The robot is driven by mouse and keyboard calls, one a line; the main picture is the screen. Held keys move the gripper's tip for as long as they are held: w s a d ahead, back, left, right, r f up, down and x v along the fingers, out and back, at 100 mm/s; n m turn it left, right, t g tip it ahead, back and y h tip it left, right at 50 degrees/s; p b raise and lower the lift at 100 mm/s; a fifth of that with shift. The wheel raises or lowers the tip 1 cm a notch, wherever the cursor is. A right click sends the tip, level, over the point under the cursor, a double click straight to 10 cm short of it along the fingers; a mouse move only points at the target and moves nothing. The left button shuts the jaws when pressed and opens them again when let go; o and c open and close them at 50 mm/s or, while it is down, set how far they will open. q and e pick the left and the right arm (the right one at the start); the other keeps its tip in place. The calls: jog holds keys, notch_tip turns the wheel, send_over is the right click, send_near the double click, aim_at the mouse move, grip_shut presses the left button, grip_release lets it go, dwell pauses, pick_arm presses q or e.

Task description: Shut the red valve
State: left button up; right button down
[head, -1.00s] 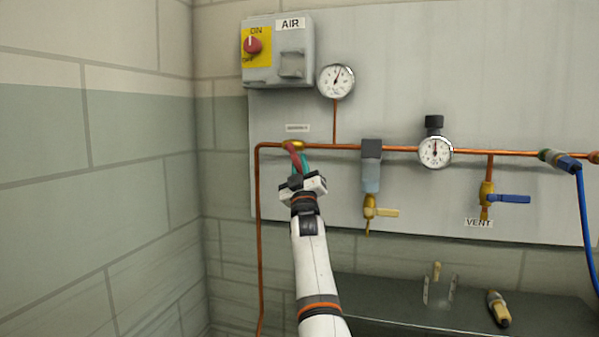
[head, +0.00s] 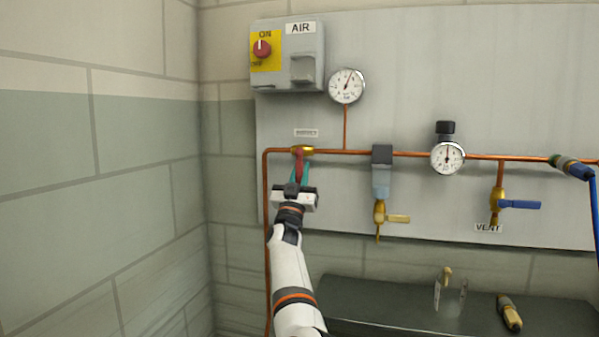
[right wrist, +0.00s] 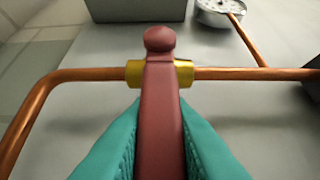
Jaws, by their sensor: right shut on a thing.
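The red valve has a red lever handle (head: 299,165) on a brass body (head: 304,150) in the copper pipe, at the left of the grey wall panel. In the head view the lever hangs down from the body, across the pipe line. My right gripper (head: 298,178), with teal fingers, is shut on the lever from below. In the right wrist view the red lever (right wrist: 160,115) lies between the teal fingers (right wrist: 160,150), and the brass body (right wrist: 133,72) shows behind it. My left gripper is not in view.
A switch box (head: 287,57) labelled AIR and a gauge (head: 347,86) are above. A filter (head: 382,172), a second gauge (head: 447,157) and a blue-handled vent valve (head: 518,205) are to the right. A dark bench (head: 385,300) with a loose brass fitting (head: 509,313) stands below.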

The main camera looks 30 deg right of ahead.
jog(key=shift+r, duration=0.15)
jog(key=c, duration=1.3)
grip_release()
jog(key=shift+a+f, duration=0.1)
jog(key=shift+f, duration=0.15)
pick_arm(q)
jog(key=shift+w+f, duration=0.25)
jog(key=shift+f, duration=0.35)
pick_arm(e)
jog(key=shift+v, duration=5.85)
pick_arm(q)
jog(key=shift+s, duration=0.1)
